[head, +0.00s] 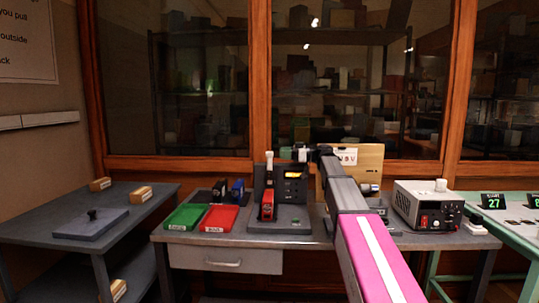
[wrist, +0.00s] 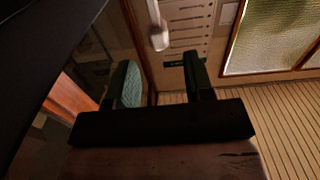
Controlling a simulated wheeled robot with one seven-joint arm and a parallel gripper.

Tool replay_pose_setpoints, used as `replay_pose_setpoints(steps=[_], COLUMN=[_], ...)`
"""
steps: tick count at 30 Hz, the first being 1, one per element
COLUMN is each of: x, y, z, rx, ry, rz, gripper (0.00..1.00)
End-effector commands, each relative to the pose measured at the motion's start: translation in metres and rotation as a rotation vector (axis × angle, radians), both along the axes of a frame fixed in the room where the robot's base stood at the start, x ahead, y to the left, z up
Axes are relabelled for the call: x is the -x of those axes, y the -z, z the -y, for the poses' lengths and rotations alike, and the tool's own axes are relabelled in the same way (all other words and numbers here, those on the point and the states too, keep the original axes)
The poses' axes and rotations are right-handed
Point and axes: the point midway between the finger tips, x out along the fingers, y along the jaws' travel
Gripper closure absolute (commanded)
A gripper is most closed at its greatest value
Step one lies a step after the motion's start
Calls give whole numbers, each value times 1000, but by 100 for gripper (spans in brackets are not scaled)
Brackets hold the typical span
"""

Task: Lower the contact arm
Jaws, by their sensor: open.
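The contact arm (head: 267,205) stands upright on a grey base at the middle of the table. It has a red lower part and a pale tip. A black unit with a lit amber display (head: 292,174) stands right behind it. My gripper (head: 294,153) is at about the height of the pale tip, a little to its right in the head view. In the wrist view my gripper (wrist: 160,68) is open, with nothing between its fingers. A white rounded rod end (wrist: 158,38) shows beyond the fingers; I cannot tell whether it is the contact arm's tip.
A green tray (head: 186,217) and a red tray (head: 219,219) lie left of the base. A grey power supply (head: 428,206) and a wooden panel (head: 360,164) stand to the right. A side table (head: 140,213) is at left. Glass-fronted shelves stand behind.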

Motion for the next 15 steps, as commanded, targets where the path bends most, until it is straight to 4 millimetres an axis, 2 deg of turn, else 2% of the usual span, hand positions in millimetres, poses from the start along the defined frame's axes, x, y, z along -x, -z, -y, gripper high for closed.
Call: replay_pose_setpoints(steps=[3, 7, 15], x=[-1, -2, -3], y=[0, 0, 0], z=[-23, -43, -64], rx=[0, 0, 1], ry=[-1, 0, 1], rz=[0, 1, 1], gripper=[52, 52, 52])
